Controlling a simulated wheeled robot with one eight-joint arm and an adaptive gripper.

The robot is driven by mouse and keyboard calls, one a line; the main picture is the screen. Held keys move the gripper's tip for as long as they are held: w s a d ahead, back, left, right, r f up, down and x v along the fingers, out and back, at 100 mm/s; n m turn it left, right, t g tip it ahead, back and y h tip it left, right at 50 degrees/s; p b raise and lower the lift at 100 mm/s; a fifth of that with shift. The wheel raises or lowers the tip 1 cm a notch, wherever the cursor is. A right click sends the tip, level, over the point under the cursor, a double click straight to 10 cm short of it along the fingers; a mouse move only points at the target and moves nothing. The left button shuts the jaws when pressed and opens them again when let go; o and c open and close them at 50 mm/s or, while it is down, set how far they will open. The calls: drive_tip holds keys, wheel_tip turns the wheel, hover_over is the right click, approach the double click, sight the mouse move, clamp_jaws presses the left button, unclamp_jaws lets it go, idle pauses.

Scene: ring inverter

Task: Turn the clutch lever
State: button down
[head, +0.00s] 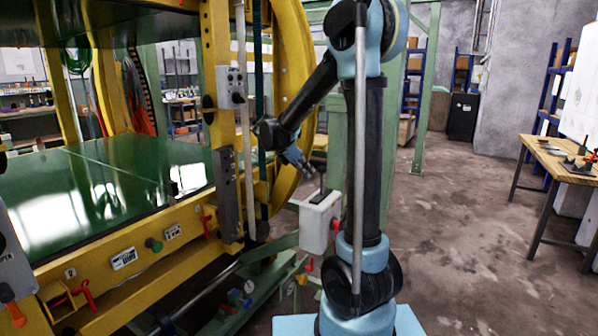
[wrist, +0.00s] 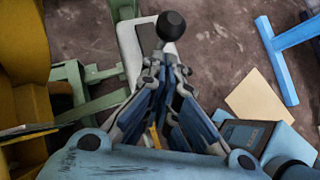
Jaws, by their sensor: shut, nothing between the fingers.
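A lever with a black ball knob (wrist: 171,25) stands up from a white box (wrist: 134,50). In the head view the white box (head: 318,224) is mounted beside the yellow machine, with the dark lever (head: 321,184) rising from its top. My gripper (head: 306,170) reaches down from the left of my arm, close to the lever's upper part. In the wrist view my gripper (wrist: 166,68) is shut and empty, its tips meeting just below the knob in the picture. I cannot tell whether the tips touch the lever; they hide part of its shaft.
The yellow machine frame (head: 215,60) and its green bed (head: 100,185) fill the left. A grey control panel (head: 231,87) is on its post. A red knob (head: 337,224) sticks out of the white box's side. Concrete floor is open at right, before a wooden table (head: 560,160).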

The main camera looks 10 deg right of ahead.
drive_tip(key=shift+w+d, duration=0.35)
drive_tip(key=shift+d, duration=0.35)
drive_tip(key=shift+w+d+r, duration=0.1)
drive_tip(key=shift+w+d, duration=0.3)
drive_tip(key=shift+d, duration=0.1)
